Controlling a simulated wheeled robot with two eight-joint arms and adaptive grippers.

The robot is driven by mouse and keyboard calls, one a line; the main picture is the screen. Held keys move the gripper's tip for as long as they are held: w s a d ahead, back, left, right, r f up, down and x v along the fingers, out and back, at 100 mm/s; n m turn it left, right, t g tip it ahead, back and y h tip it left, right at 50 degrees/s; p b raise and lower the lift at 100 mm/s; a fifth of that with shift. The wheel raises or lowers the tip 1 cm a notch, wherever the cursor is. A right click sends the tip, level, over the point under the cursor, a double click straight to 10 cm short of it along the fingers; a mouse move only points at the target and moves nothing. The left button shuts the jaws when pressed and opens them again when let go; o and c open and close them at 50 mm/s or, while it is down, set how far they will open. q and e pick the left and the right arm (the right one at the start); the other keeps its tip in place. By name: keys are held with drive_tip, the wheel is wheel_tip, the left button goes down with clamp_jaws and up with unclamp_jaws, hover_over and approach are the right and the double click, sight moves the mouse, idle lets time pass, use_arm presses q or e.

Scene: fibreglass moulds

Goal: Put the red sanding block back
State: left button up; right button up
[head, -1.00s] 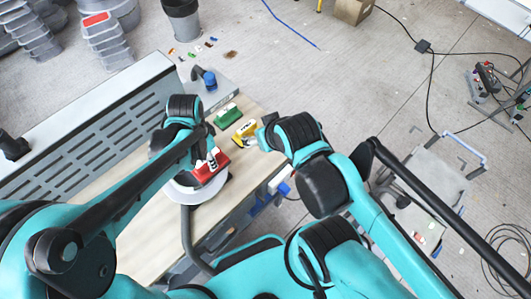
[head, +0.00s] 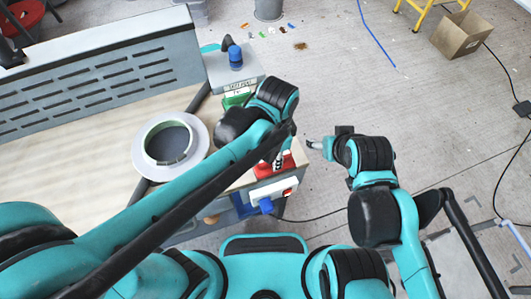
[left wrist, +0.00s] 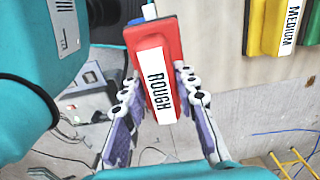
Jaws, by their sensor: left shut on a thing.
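The red sanding block (left wrist: 150,65), labelled ROUGH, is between the fingers of my left gripper (left wrist: 155,92) in the left wrist view. The gripper is shut on it. In the head view the red block (head: 287,163) shows partly, below my left gripper (head: 279,157), near the bench's right end. A yellow block (left wrist: 272,25) labelled MEDIUM is at the upper right of the wrist view, apart from the red one. A green block (head: 237,98) lies on the bench beyond my left wrist. My right gripper (head: 312,144) is off the bench's right side, with nothing visible in it; its finger opening is unclear.
A white ring-shaped mould (head: 142,150) stands on the bench left of my left wrist. A slotted grey panel (head: 100,75) runs along the back. A blue-topped thing (head: 236,58) stands at the far corner. Open floor lies to the right, with a cardboard box (head: 464,36).

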use_arm(q)
drive_tip(key=w+a+f, duration=0.1)
drive_tip(key=w, duration=0.1)
drive_tip(key=w+a+f+b, duration=0.1)
drive_tip(key=w+f, duration=0.1)
drive_tip(key=w+a+f+b, duration=0.1)
drive_tip(key=w, duration=0.2)
drive_tip(key=shift+a+f, duration=0.25)
drive_tip(key=shift+f, duration=0.3)
drive_tip(key=shift+f+b, duration=0.9)
drive_tip(key=shift+f, duration=0.95)
drive_tip(key=shift+f, duration=0.2)
drive_tip(key=o, duration=1)
drive_tip(key=shift+r, duration=0.2)
